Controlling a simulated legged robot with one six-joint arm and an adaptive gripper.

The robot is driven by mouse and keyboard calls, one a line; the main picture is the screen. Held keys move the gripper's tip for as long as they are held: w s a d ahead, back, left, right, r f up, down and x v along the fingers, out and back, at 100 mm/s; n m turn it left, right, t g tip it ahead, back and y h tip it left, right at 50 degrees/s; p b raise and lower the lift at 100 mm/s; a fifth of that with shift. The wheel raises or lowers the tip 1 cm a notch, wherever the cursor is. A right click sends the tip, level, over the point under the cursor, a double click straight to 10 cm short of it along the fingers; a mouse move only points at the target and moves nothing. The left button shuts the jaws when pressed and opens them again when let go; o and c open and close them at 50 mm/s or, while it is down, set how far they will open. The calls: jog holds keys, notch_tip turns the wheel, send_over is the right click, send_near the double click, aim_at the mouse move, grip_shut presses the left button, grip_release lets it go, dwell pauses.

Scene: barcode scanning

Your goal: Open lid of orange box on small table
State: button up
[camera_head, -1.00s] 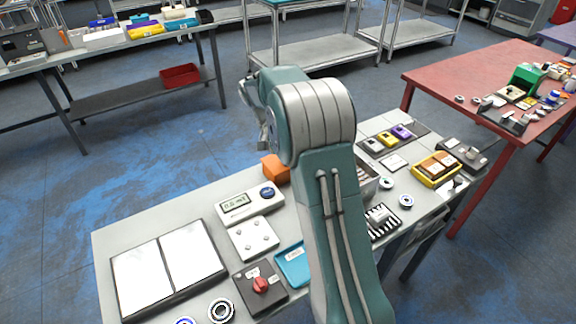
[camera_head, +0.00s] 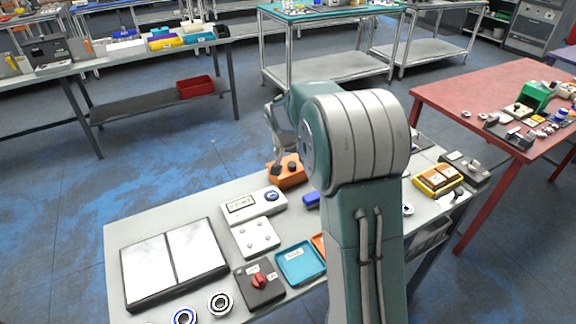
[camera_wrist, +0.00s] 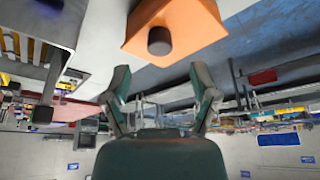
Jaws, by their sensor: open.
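The orange box (camera_head: 287,178) stands at the far edge of the small grey table (camera_head: 130,232), partly hidden by my arm. Dark round parts show on and above its top. In the wrist view the orange box (camera_wrist: 180,22) is at the top of the picture, with one dark round knob (camera_wrist: 160,41) on the face towards me. My gripper (camera_wrist: 160,92) is open and empty, its two fingers spread, with the knob beyond the fingertips and not between them. In the head view my gripper (camera_head: 279,158) hangs just above and left of the box; its fingertips are unclear.
Beside the box stand a white device with a display (camera_head: 254,205), a white plate (camera_head: 256,237) and a blue tray (camera_head: 300,262). A yellow tray (camera_head: 438,180) lies right of my arm. A red table (camera_head: 470,90) stands further right. Floor is free behind the small table.

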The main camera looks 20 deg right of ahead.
jog(key=s+a+r+n+y, duration=0.1)
jog(key=s+a+r+n, duration=0.2)
jog(key=s+r, duration=0.3)
jog(key=s+a+r+n+t+y, duration=0.1)
jog(key=s+a+r+n, duration=0.2)
jog(key=s, duration=0.8)
jog(key=shift+s+a+r, duration=0.15)
jog(key=shift+a+r, duration=1.15)
jog(key=shift+r, duration=0.95)
